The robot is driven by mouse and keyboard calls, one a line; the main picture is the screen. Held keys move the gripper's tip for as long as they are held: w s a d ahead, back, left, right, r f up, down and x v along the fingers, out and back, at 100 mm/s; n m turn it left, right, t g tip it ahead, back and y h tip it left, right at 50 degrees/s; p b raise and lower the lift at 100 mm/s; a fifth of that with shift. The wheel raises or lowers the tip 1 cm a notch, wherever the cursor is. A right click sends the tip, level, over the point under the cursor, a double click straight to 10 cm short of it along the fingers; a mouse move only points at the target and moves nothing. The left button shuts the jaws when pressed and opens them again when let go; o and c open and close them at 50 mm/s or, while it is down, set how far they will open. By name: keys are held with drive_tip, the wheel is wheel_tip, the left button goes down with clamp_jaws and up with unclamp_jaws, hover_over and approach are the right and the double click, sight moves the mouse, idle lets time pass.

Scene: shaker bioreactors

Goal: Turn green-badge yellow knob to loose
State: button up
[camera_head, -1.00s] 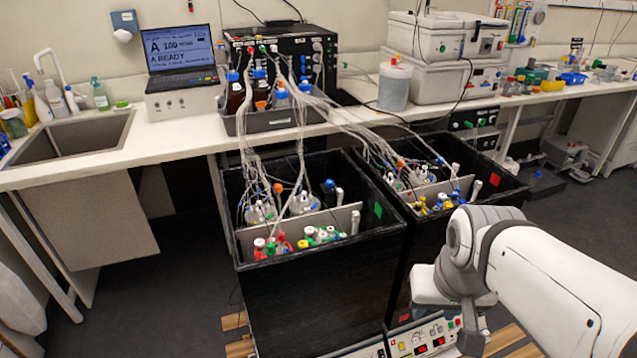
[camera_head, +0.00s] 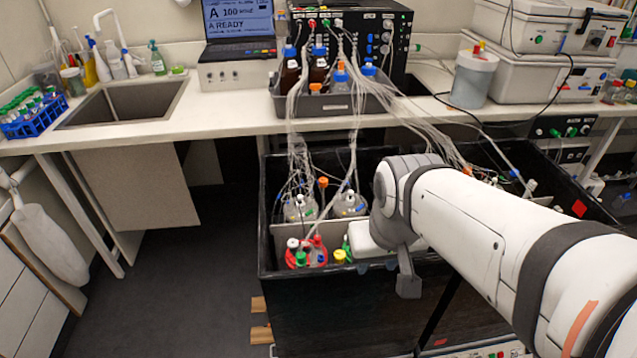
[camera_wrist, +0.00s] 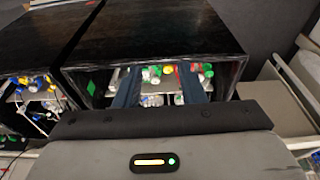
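The green badge (camera_wrist: 91,88) shows in the wrist view on the wall of one black box (camera_wrist: 150,35). In the head view my arm hides it. A yellow knob (camera_head: 339,256) sits among red, green and white caps in the front compartment of that box (camera_head: 267,240). A small yellow cap (camera_wrist: 167,69) also shows in the wrist view between my fingers. My gripper (camera_wrist: 159,72) is open, its two dark blue fingers apart over the row of caps. I see no contact with a cap. In the head view my arm hides the fingertips.
Tubes run from the bench unit (camera_head: 347,45) into glass vessels (camera_head: 300,207) behind the caps. A second black box with a red badge (camera_head: 579,208) stands to the right. The floor (camera_head: 180,290) left of the boxes is clear.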

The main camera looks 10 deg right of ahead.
drive_tip(key=shift+s+d, duration=0.1)
drive_tip(key=shift+o, duration=1.5)
drive_tip(key=shift+w+r, duration=0.1)
drive_tip(key=shift+w, duration=0.25)
drive_tip(key=m+g+p, duration=0.3)
drive_tip(key=m+p, duration=0.5)
drive_tip(key=m, duration=0.3)
hover_over(340, 254)
wheel_tip(340, 254, down, 16)
drive_tip(key=shift+s+f, duration=0.1)
drive_tip(key=shift+s, duration=0.05)
drive_tip(key=shift+f, duration=0.65)
drive_tip(key=shift+f+p, duration=0.75)
drive_tip(key=shift+f, duration=2.9)
drive_tip(key=shift+c, duration=0.5)
